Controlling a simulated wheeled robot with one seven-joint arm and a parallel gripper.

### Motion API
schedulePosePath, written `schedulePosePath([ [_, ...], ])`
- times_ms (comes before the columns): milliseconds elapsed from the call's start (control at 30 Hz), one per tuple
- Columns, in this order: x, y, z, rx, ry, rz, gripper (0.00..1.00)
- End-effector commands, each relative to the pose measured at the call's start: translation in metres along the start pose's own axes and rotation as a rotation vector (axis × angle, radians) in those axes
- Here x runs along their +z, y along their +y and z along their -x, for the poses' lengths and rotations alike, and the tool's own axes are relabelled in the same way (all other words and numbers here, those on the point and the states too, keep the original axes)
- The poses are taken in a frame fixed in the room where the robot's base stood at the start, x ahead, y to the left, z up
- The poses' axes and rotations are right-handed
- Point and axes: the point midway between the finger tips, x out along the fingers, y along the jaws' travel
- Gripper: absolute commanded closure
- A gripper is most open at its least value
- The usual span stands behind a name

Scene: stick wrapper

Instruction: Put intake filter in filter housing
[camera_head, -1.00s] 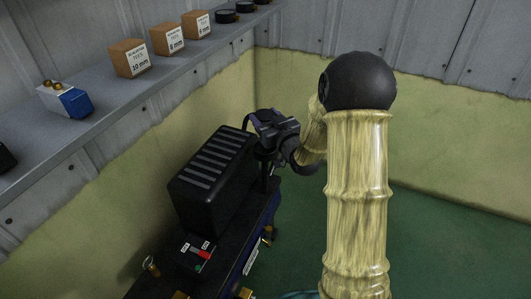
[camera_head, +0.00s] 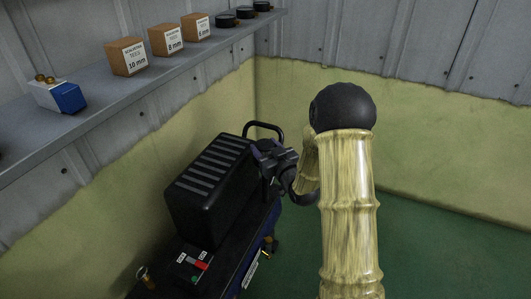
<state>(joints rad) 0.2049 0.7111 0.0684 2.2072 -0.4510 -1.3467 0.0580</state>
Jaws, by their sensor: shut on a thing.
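My gripper (camera_head: 274,163) is at the right side of a black ribbed compressor cover (camera_head: 212,188), close to its upper right edge. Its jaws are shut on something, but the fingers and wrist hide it. I cannot make out whether it is the intake filter. I cannot pick out the filter housing either; the area under my gripper is dark and partly covered. I cannot tell whether the held thing touches the machine.
A black handle (camera_head: 265,128) rises behind my gripper. The wall shelf (camera_head: 150,84) holds boxes (camera_head: 126,57), a blue-white part (camera_head: 58,95) and dark discs (camera_head: 226,20). Green floor is clear at right.

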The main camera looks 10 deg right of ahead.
Motion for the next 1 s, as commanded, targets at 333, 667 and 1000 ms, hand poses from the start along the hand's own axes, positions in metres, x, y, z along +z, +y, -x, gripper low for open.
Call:
schedulePosePath([
  [333,0.0086,0.0009,0.0001,0.002,0.002,0.000,0.72],
  [667,0.0120,-0.0019,-0.0007,-0.003,0.002,0.000,0.24],
  [1000,0.0080,-0.0015,-0.0005,-0.003,0.002,0.000,0.24],
])
